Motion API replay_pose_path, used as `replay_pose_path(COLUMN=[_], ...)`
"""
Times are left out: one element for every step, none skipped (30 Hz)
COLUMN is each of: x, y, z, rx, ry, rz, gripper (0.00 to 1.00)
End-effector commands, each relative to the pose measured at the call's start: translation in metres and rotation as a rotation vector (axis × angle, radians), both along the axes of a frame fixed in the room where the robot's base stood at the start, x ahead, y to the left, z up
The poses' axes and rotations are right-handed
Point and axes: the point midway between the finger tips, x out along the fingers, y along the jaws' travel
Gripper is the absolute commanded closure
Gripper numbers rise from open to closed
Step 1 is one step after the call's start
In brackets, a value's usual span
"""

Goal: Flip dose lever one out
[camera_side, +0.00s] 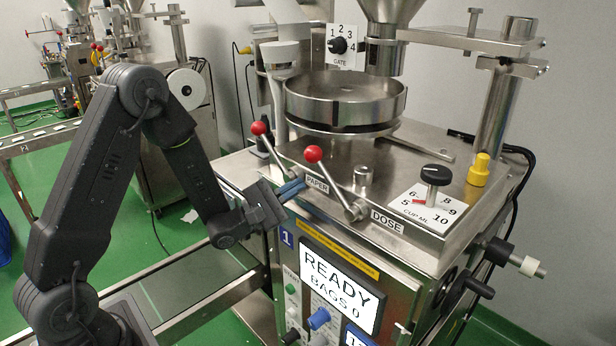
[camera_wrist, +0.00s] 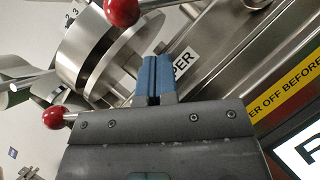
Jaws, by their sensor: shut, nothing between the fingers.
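The dose lever, a steel rod with a red ball (camera_side: 313,153), slants up and left from its pivot by the DOSE label (camera_side: 387,221). Its ball also shows at the top of the wrist view (camera_wrist: 122,12). My gripper (camera_side: 303,184) has blue fingers and is shut and empty in front of the PAPER label (camera_side: 317,184), lower left of the dose lever and apart from its ball. In the wrist view the fingers (camera_wrist: 155,60) are together, partly covering that label.
A second red-ball lever (camera_side: 258,128) stands left of the dose lever; its lower end is hidden by my gripper. A round steel pan (camera_side: 345,103) is behind. A black cup knob (camera_side: 436,175) and yellow fitting (camera_side: 480,170) stand right. The READY screen (camera_side: 340,285) is below.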

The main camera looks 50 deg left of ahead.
Motion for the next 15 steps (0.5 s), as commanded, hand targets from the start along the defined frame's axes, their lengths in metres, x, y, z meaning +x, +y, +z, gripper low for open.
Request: replay_pose_path(x=[0.008,0.007,0.008,0.008,0.009,0.010,0.011,0.011,0.012,0.012,0.012,0.012,0.012,0.013,0.013], y=[-0.005,-0.009,-0.013,-0.015,-0.018,-0.020,-0.022,-0.023,-0.025,-0.026,-0.026,-0.027,-0.027,-0.027,-0.028], z=[0.006,0.010,0.015,0.018,0.021,0.024,0.026,0.028,0.030,0.031,0.032,0.032,0.033,0.033,0.033], rx=[0.000,0.000,0.000,0.000,-0.001,0.000,0.000,-0.001,-0.001,-0.001,-0.001,-0.001,-0.001,-0.001,-0.001], ry=[-0.004,-0.005,-0.005,-0.003,-0.003,-0.003,-0.002,-0.001,-0.001,-0.002,0.000,0.000,0.000,0.000,0.001], rz=[-0.003,-0.004,-0.004,-0.003,-0.003,-0.003,-0.002,-0.002,-0.002,-0.001,-0.001,-0.001,0.000,0.000,0.000], gripper=[1.00,1.00,1.00,1.00,1.00,1.00,1.00,1.00,1.00,1.00,1.00,1.00,1.00,1.00,1.00])
